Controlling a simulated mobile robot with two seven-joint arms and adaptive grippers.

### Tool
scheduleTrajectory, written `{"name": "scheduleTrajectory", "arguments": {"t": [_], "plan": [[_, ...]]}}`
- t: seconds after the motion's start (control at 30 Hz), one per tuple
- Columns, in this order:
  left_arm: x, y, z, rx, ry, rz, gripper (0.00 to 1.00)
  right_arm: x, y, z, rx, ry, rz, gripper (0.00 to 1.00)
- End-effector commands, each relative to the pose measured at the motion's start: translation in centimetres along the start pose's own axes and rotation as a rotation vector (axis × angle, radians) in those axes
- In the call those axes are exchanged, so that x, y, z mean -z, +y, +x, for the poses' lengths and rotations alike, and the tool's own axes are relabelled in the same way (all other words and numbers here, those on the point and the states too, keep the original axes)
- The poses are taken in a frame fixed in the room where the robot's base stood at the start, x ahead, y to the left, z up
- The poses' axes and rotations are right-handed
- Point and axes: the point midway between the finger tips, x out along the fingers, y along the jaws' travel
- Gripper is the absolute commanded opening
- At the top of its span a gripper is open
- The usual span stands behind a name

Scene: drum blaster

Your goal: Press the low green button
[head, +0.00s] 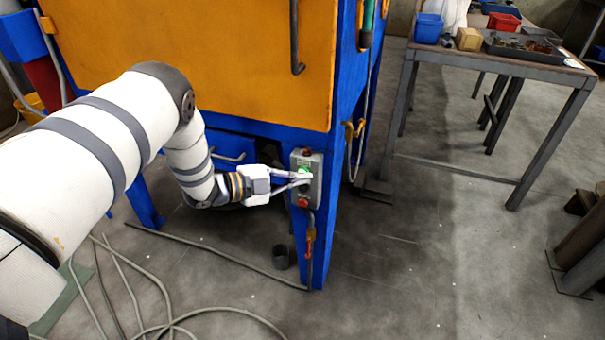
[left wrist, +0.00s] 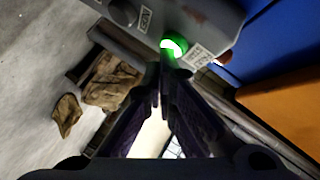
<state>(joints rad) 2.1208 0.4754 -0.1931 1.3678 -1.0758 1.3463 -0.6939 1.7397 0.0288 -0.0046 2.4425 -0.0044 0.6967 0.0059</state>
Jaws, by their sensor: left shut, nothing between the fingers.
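The low green button (head: 303,171) is on a grey control box (head: 317,190) fixed to the front blue leg of the machine. It glows bright green in the left wrist view (left wrist: 173,47). A red button (head: 303,203) sits below it on the same box. My left gripper (head: 306,178) is shut and empty, with its fingertips at the green button. In the left wrist view its fingertips (left wrist: 166,62) lie right at the button's edge and seem to touch it; exact contact is hard to tell. My right gripper is not in view.
The machine's orange panel (head: 200,60) and blue frame stand above and around my left arm. Hoses (head: 190,318) lie on the floor at the front left. A table (head: 490,55) with bins stands at the back right.

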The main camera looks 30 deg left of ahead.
Motion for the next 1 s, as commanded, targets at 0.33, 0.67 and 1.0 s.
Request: {"name": "scheduleTrajectory", "arguments": {"t": [0.33,0.67,1.0], "plan": [[-0.1,-0.1,0.1,0.001,0.0,0.0,0.0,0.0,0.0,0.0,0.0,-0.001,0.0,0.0],[0.8,0.3,-0.9,0.002,0.002,0.001,0.0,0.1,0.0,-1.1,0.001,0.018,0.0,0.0],[0.9,0.8,-1.1,0.0,0.0,0.0,0.0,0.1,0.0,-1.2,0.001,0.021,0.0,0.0]]}}
